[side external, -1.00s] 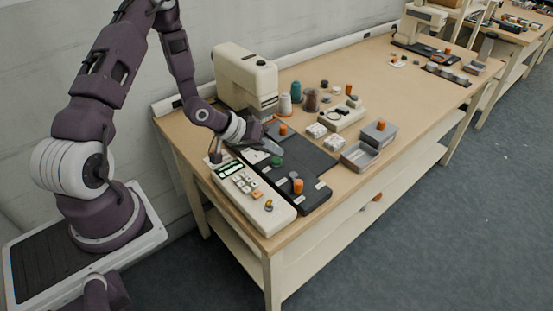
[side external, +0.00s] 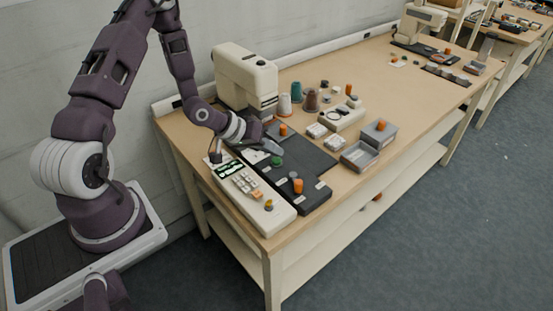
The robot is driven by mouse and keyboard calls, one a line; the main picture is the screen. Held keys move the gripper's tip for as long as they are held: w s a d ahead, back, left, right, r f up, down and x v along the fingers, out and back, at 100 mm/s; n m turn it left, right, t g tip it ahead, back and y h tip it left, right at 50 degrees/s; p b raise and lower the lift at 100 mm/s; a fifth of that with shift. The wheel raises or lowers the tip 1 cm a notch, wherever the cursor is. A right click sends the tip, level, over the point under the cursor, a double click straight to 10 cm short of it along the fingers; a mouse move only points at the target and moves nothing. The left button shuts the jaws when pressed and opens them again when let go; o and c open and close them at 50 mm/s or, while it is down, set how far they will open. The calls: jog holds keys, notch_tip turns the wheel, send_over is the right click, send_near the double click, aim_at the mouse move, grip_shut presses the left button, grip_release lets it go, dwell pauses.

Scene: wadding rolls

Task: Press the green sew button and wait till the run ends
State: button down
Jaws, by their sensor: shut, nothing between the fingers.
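A round green button (side external: 277,161) sits on the dark plate in front of the cream sewing machine (side external: 240,75). My gripper (side external: 277,150) is shut and empty, with its fingertips low over the plate, right at the far side of the green button. I cannot tell from this view whether the fingertips touch the button or whether it is pressed down. A cream control panel (side external: 280,217) with a small green-lit display (side external: 228,168) and several light keys lies along the near left side of the dark plate.
Orange-topped pegs (side external: 298,186) stand on the dark plate. Thread spools (side external: 296,91) stand beside the machine. Grey bins (side external: 360,155) and small white boxes lie to the right. The table's right middle is mostly clear.

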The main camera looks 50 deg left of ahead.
aim_at(273, 161)
dwell(0.5)
jog(key=shift+f, duration=0.6)
dwell(0.3)
jog(key=shift+r, duration=3.6)
jog(key=shift+r, duration=0.1)
